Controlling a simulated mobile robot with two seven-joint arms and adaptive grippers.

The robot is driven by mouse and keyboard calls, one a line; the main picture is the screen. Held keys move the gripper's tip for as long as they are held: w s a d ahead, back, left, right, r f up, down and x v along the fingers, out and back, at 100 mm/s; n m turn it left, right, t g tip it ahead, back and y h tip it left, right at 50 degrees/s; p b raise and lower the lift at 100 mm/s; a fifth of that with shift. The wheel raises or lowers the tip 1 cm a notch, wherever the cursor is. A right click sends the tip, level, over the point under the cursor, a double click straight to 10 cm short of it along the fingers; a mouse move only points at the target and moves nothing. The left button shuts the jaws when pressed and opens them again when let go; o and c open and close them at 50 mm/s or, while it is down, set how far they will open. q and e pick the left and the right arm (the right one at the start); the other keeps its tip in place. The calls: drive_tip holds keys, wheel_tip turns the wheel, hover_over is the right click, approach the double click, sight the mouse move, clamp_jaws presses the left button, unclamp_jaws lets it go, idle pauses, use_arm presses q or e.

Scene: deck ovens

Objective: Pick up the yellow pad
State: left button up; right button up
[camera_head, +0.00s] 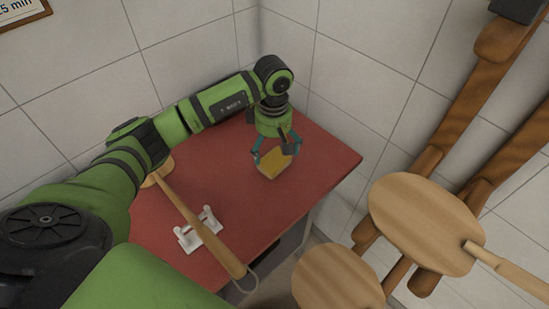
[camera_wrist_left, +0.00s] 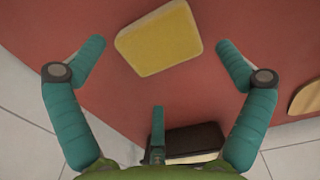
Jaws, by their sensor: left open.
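The yellow pad (camera_head: 273,163) lies on the red tabletop (camera_head: 320,152) near the table's far right part. In the left wrist view the yellow pad (camera_wrist_left: 158,40) lies flat on the red surface, ahead of the fingers. My left gripper (camera_head: 276,150) is over the pad and hides part of it in the head view. In the left wrist view my left gripper (camera_wrist_left: 165,62) has its fingers spread wide, with nothing between them touching the pad. A dark block with a pale underside (camera_wrist_left: 188,140) shows near the third finger. My right gripper is not in view.
A wooden peel (camera_head: 195,223) lies across a white holder (camera_head: 199,230) on the table's left part. More wooden peels (camera_head: 425,222) hang on a rack at the right. Tiled walls (camera_head: 190,55) stand close behind the table.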

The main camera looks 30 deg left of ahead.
sight(275, 159)
use_arm(q)
drive_tip(key=f, duration=0.1)
drive_tip(key=f+p, duration=0.1)
drive_tip(key=f, duration=0.1)
drive_tip(key=shift+s+d+f+p, duration=0.25)
drive_tip(key=shift+s+d+p, duration=0.05)
drive_tip(key=shift+s+d, duration=0.05)
drive_tip(key=shift+f, duration=0.25)
drive_tip(key=shift+w+f, duration=0.1)
drive_tip(key=shift+f, duration=0.05)
drive_tip(key=shift+a, duration=0.1)
drive_tip(key=shift+c, duration=0.4)
drive_tip(key=c, duration=1)
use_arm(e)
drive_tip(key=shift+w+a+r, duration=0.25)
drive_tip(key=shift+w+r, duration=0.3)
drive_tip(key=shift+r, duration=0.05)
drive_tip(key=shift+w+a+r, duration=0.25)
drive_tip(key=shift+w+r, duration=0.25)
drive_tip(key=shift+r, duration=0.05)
